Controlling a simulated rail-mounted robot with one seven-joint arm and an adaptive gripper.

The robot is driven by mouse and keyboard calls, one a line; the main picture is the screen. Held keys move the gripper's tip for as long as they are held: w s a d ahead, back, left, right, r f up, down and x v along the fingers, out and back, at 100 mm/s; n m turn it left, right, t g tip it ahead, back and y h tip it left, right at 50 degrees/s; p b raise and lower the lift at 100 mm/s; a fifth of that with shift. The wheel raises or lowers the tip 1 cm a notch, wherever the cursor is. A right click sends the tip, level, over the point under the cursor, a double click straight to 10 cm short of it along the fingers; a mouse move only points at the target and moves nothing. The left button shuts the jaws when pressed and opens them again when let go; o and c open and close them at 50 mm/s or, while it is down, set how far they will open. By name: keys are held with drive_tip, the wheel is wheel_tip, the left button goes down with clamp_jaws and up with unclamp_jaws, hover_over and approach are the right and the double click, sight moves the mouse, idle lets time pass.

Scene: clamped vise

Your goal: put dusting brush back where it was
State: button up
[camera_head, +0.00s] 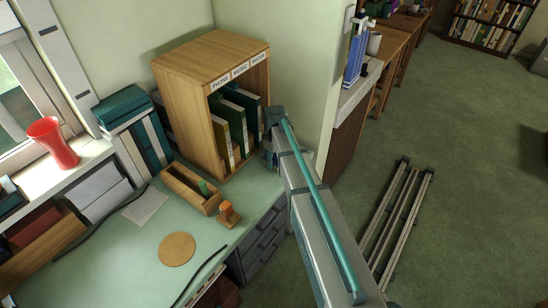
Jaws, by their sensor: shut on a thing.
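My arm comes in from the lower right and reaches the right side of the wooden cabinet. The dark end of the arm with my gripper (269,156) shows only in part beside the cabinet opening, above the desk's back right corner. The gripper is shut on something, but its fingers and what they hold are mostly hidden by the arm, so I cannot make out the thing. I cannot clearly pick out a dusting brush. An open wooden tray (186,190) on the desk holds a small green item (203,187). A small orange object (228,212) stands beside the tray.
The wooden cabinet (195,60) holds several binders (238,112). A round cork-coloured mat (177,249) and a paper sheet (146,205) lie on the green desk (125,262). A red vase (54,143) stands on the sill. The desk's middle has free room. Rails (398,220) lie on the floor.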

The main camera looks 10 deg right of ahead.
drive_tip(key=shift+f, duration=0.3)
drive_tip(key=o, duration=1.1)
drive_tip(key=shift+r, duration=0.15)
wheel_tip(320, 180, up, 12)
drive_tip(key=b, duration=0.3)
drive_tip(key=shift+r, duration=0.1)
